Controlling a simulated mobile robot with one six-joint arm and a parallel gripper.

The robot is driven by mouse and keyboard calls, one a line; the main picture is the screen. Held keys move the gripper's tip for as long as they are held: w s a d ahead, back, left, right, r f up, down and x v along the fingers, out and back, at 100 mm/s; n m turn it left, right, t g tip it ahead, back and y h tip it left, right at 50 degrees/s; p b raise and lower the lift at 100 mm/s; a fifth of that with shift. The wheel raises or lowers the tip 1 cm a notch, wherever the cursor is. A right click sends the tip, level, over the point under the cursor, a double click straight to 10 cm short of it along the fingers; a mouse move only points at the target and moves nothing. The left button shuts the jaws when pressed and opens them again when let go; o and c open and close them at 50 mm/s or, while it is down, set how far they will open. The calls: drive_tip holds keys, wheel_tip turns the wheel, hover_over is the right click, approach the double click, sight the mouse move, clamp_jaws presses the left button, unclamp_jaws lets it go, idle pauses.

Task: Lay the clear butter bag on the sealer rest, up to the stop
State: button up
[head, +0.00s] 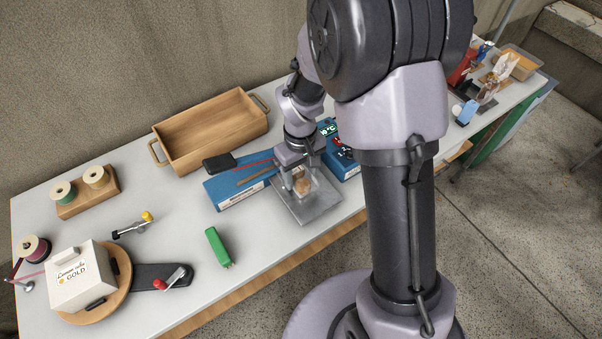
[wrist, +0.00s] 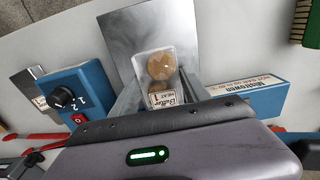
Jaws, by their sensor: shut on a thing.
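The clear butter bag (wrist: 165,65) holds round brown biscuits and has a white label reading Butter. My gripper (head: 299,184) is shut on the bag, which also shows in the head view (head: 302,186). The grey metal sealer rest (wrist: 122,36) lies behind the bag in the wrist view; it is also in the head view (head: 321,206). The bag is over the rest; I cannot tell whether it touches. The blue sealer (head: 238,190) stands along the rest's back edge. My gripper body hides the bag's near end and the stop.
A blue control box with a dial (wrist: 72,100) stands beside the rest. A wooden tray (head: 210,130) stands behind, a green brush-like thing (head: 217,246) lies left, and a white box (head: 82,277) sits on a round board. The table's front edge is close to the rest.

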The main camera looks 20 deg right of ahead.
drive_tip(key=o, duration=1)
drive_tip(key=shift+w+r, duration=0.1)
wheel_tip(320, 180, up, 17)
drive_tip(key=p, duration=0.7)
drive_tip(key=s+a+r+m+t+y+b, duration=0.1)
drive_tip(key=s+r+m+t, duration=0.2)
drive_tip(key=s, duration=0.6)
drive_tip(key=s+a+r+m+t+y+b, duration=0.1)
drive_tip(key=s+r+m+t+b, duration=0.1)
drive_tip(key=s+r+m, duration=0.3)
drive_tip(key=s+r, duration=0.2)
drive_tip(key=s, duration=0.2)
drive_tip(key=shift+r+t, duration=0.2)
drive_tip(key=shift+t, duration=0.2)
